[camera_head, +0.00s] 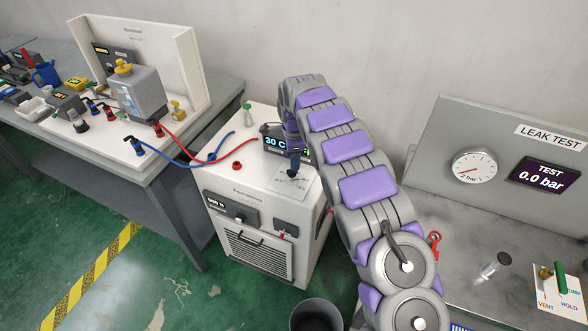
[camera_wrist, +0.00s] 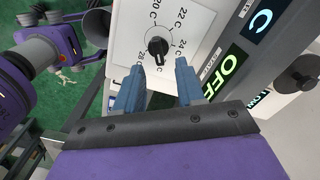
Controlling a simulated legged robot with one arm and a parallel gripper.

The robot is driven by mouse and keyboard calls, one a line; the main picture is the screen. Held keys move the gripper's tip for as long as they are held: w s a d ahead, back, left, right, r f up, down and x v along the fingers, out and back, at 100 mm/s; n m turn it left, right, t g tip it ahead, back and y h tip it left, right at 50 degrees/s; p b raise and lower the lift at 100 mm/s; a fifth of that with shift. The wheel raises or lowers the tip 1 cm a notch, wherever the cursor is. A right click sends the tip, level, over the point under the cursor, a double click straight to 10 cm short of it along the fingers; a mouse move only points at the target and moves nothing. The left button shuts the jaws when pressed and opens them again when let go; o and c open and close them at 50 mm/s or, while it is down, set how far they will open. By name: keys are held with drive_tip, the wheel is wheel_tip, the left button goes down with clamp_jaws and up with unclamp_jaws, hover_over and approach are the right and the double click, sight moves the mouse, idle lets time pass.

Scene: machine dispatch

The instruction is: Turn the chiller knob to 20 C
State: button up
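In the wrist view, the black chiller knob (camera_wrist: 157,45) sits on a white dial plate (camera_wrist: 205,22) with marks including 20 C, 22 C, 24 C and 28 C.
A green OFF display (camera_wrist: 232,72) and another black knob (camera_wrist: 298,74) lie to the right in the wrist view. Red and blue hoses (camera_head: 190,152) run from the left bench to the chiller. A leak-test panel (camera_head: 475,140) stands right. A grey bin (camera_head: 316,309) stands in front.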

sight(292, 175)
drive_tip(key=shift+f+b, duration=0.3)
drive_tip(key=shift+f, duration=1.7)
clamp_jaws()
